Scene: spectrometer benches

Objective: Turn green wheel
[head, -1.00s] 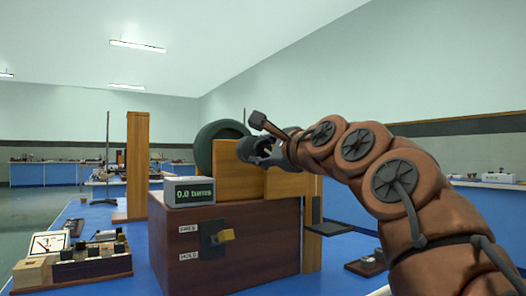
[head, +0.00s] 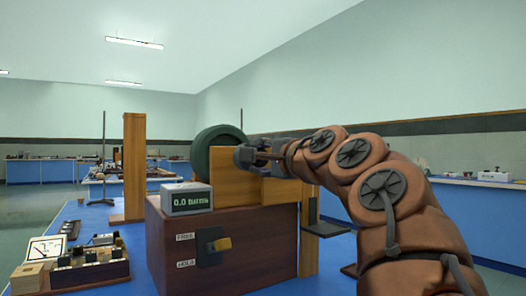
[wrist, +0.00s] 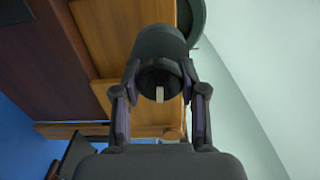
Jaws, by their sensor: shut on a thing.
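The green wheel (head: 217,143) stands upright behind wooden blocks on top of a brown box (head: 245,235). Its rim also shows at the top of the wrist view (wrist: 193,20). My gripper (head: 250,156) is in front of the wood, to the right of the wheel. In the wrist view, my gripper (wrist: 160,75) is shut on a dark round knob (wrist: 160,45) with a pale mark on its end. The knob's link to the wheel is hidden. A grey display (head: 186,198) on the box reads 0.0 turns.
The box front carries FREE and HOLD labels and a yellow-tipped lever (head: 222,244). A small dark shelf (head: 327,229) juts out at the right. A wooden post (head: 134,165) and instruments (head: 90,268) stand to the left on the blue bench.

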